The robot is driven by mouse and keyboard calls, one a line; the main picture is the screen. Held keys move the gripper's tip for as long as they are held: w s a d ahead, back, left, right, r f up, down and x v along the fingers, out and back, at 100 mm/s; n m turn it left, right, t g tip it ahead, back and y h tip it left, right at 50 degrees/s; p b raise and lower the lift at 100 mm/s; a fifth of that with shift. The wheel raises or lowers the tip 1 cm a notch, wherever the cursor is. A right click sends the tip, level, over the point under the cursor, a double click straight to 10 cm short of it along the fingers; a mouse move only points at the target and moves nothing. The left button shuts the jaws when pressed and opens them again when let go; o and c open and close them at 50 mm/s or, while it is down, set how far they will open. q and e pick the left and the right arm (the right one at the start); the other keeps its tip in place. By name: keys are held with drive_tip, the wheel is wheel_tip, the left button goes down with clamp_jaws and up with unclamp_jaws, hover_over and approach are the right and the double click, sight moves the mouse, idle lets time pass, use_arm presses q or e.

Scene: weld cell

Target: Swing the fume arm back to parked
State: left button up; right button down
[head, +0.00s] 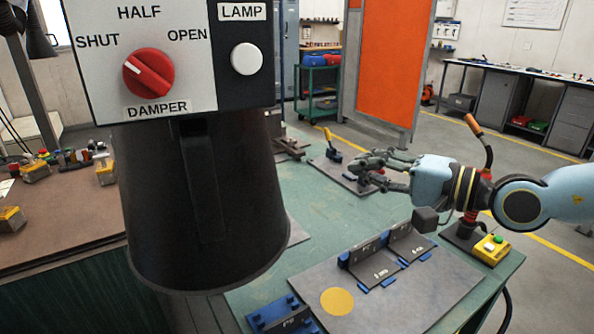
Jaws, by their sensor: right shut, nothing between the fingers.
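The fume arm's dark hood (200,215) hangs large and close at the left of the head view, over the green bench. Its control panel carries a red damper knob (149,73) with the marks SHUT, HALF and OPEN, and a white lamp button (246,58). The rest of the fume arm is out of the picture. My right gripper (366,170) comes in from the right, shut and empty, above the far part of the bench. It is apart from the hood, to its right. My left gripper is not in view.
The green bench (309,259) bears a grey plate (372,310) with angle brackets (370,262) and a yellow disc (337,301). A toggle clamp (333,146) stands behind. An orange screen (388,62) stands beyond.

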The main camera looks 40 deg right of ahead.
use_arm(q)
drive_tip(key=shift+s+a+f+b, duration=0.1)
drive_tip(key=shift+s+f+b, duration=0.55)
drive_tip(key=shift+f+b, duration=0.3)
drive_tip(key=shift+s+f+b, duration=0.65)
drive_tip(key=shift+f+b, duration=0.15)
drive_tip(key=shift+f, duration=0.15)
use_arm(e)
drive_tip(key=w+a+f, duration=0.2)
drive_tip(key=w+a, duration=0.5)
drive_tip(key=w, duration=0.3)
drive_tip(key=shift+w+f, duration=0.2)
drive_tip(key=shift+f, duration=0.1)
